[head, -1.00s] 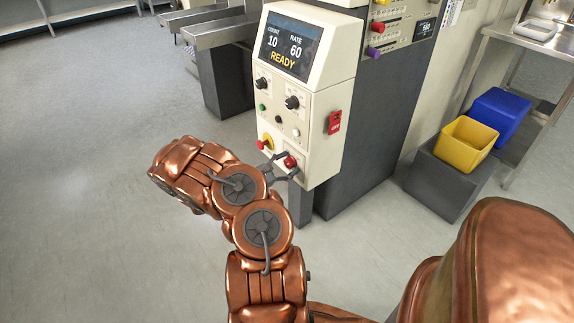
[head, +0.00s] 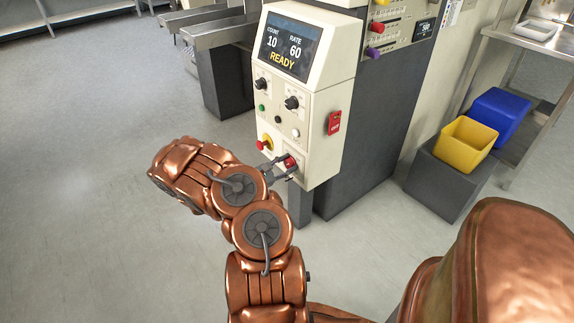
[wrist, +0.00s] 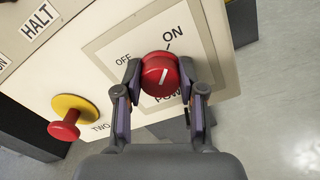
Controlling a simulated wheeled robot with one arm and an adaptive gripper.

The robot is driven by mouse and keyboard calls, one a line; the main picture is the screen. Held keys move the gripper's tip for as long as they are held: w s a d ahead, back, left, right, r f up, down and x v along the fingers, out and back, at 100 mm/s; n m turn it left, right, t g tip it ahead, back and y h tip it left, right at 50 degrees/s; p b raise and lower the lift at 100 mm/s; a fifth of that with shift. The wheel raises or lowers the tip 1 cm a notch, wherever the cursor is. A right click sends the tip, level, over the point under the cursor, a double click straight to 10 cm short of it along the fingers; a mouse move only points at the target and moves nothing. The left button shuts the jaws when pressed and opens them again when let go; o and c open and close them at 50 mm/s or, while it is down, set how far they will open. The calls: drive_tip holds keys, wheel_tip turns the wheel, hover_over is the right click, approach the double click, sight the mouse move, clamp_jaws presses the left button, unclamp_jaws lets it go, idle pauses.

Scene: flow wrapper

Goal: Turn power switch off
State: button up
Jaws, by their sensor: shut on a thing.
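The power switch is a red round knob (wrist: 160,76) with a white pointer line, on a pale square plate marked OFF, ON and POWER. In the wrist view the pointer slants up and right, toward the ON mark. The knob also shows in the head view (head: 290,162), low on the cream control panel (head: 312,125). My gripper (wrist: 160,82) is shut on the knob, with one finger on each side. It also shows in the head view (head: 284,164).
A red mushroom button (wrist: 64,126) on a yellow base (wrist: 76,112) is left of the knob. It shows in the head view (head: 264,144), above and left of my gripper. The display (head: 290,47) reads READY, COUNT 10, RATE 60.

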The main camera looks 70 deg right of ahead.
drive_tip(key=shift+a+f, duration=0.1)
drive_tip(key=n, duration=0.4)
drive_tip(key=shift+b, duration=0.4)
drive_tip(key=n, duration=0.4)
drive_tip(key=shift+p, duration=0.4)
drive_tip(key=n+p, duration=0.1)
drive_tip(key=n, duration=0.4)
drive_tip(key=n+p, duration=0.1)
drive_tip(key=n, duration=0.3)
drive_tip(key=shift+f+n+p, duration=0.1)
drive_tip(key=shift+n+p, duration=0.2)
drive_tip(key=shift+p, duration=0.05)
drive_tip(key=o, duration=1.1)
drive_tip(key=shift+o, duration=0.2)
drive_tip(key=shift+w, duration=0.1)
drive_tip(key=shift+w, duration=0.1)
